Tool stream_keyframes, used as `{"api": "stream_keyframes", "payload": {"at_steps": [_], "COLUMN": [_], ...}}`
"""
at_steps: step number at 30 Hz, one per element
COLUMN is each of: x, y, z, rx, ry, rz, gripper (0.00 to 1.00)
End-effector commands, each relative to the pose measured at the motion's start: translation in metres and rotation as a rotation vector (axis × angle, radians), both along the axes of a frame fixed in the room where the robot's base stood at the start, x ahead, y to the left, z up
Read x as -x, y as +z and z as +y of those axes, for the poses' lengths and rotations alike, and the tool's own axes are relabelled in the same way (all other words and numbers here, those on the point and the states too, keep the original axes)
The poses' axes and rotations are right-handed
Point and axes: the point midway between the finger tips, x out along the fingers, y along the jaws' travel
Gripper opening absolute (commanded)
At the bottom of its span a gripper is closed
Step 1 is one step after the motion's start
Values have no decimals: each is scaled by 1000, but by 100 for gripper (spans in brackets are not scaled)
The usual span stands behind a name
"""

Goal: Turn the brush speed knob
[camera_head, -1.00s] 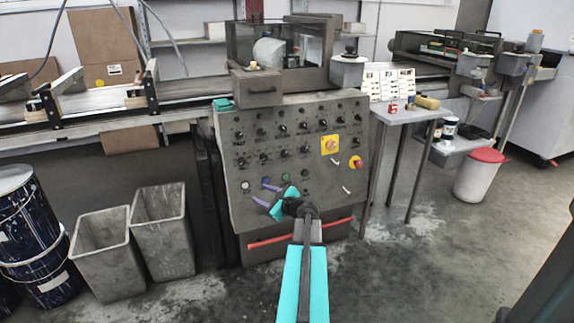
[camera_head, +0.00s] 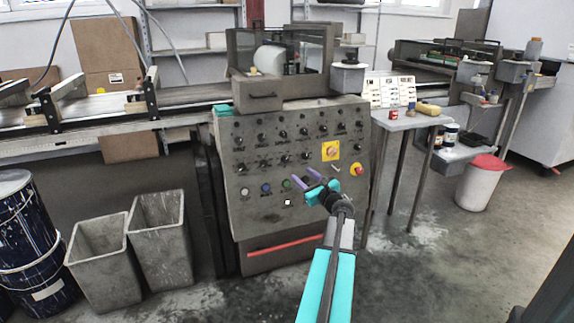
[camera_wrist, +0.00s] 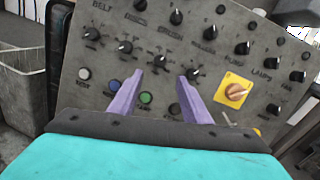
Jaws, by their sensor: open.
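The grey control panel (camera_head: 345,120) carries rows of small black knobs. In the wrist view, a top-row knob (camera_wrist: 176,17) has a label below it that looks like "BRUSH", though the small labels are blurred. I cannot tell for sure which one is the brush speed knob. My gripper (camera_head: 306,178), with purple fingers, is in front of the panel's lower middle. In the wrist view my gripper (camera_wrist: 160,78) is open and empty. A second-row knob (camera_wrist: 159,61) shows just beyond and between its fingertips, apart from them.
A yellow plate with an orange rotary switch (camera_wrist: 235,92) is right of the fingers. A red stop button (camera_head: 357,170) sits lower right. White, blue and green (camera_wrist: 145,98) lamps line the lower left. Grey bins (camera_head: 160,235) stand left; a small table (camera_head: 410,118) stands right.

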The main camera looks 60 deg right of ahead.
Motion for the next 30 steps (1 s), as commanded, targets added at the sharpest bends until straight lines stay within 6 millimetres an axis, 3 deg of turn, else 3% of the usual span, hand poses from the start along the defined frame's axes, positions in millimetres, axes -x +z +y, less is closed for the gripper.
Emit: {"api": "stream_keyframes", "payload": {"at_steps": [30], "x": [-88], "y": [-1], "z": [-53], "rx": [2], "ry": [0], "rz": [1], "gripper": [44]}}
